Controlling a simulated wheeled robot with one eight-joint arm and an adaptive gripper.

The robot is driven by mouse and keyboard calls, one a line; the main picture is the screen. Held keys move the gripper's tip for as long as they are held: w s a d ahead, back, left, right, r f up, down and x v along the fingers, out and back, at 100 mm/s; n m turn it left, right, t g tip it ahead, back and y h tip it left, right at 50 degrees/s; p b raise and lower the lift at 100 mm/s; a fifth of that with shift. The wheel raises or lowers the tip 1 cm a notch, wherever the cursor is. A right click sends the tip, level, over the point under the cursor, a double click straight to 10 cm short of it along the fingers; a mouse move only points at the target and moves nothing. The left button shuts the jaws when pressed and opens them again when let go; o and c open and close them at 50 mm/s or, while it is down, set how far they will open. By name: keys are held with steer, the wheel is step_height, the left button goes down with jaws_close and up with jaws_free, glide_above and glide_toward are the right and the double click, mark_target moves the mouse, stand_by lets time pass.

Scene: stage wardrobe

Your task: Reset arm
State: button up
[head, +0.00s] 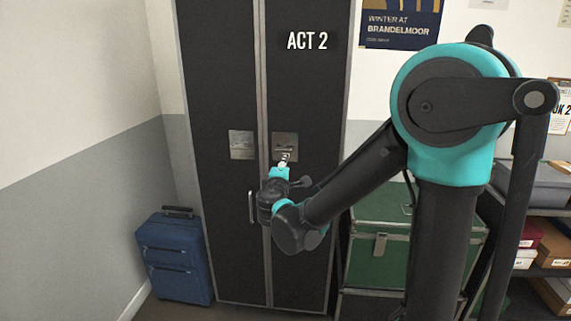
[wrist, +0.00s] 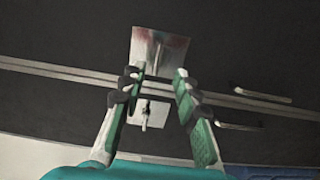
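My arm reaches toward a tall black wardrobe case marked "ACT 2" (head: 307,90). My gripper (head: 284,158) is in front of the case, just at the lower part of the right metal latch plate (head: 285,140). In the wrist view my gripper (wrist: 156,80) has its two fingers apart, with nothing held between them. A latch plate with a thin lever (wrist: 158,48) shows just beyond the fingertips, and a second plate (wrist: 150,113) shows between the fingers. I cannot tell whether the fingers touch the case.
A left latch plate (head: 241,145) and a bar handle (head: 251,207) are on the case. A blue suitcase (head: 174,255) stands at its left. A green trunk (head: 378,245) is at its right, partly behind my arm. Shelves with boxes (head: 553,245) stand far right.

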steer(key=s+d+f+m+g+h, duration=0.1)
steer(key=s+d+f+m+g, duration=0.2)
steer(key=d, duration=0.5)
steer(key=s+d+f+m+g+h, duration=0.1)
steer(key=d+f+m+g+h, duration=0.15)
steer(key=d+f, duration=0.4)
steer(key=s+d+f+m+g+h, duration=0.1)
steer(key=s+d+f+m+g, duration=0.2)
steer(key=d, duration=0.6)
steer(key=s+d+f+m+g+y, duration=0.2)
steer(key=s+f+m, duration=0.2)
steer(key=s, duration=0.5)
steer(key=s+d+f+m+g+y, duration=0.2)
steer(key=s+f+m+g+y, duration=0.1)
steer(key=s+f+m, duration=0.2)
steer(key=s+f, duration=0.2)
steer(key=s, duration=0.2)
steer(key=shift+s+f, duration=0.2)
steer(key=shift+s, duration=0.1)
steer(key=shift+d, duration=0.1)
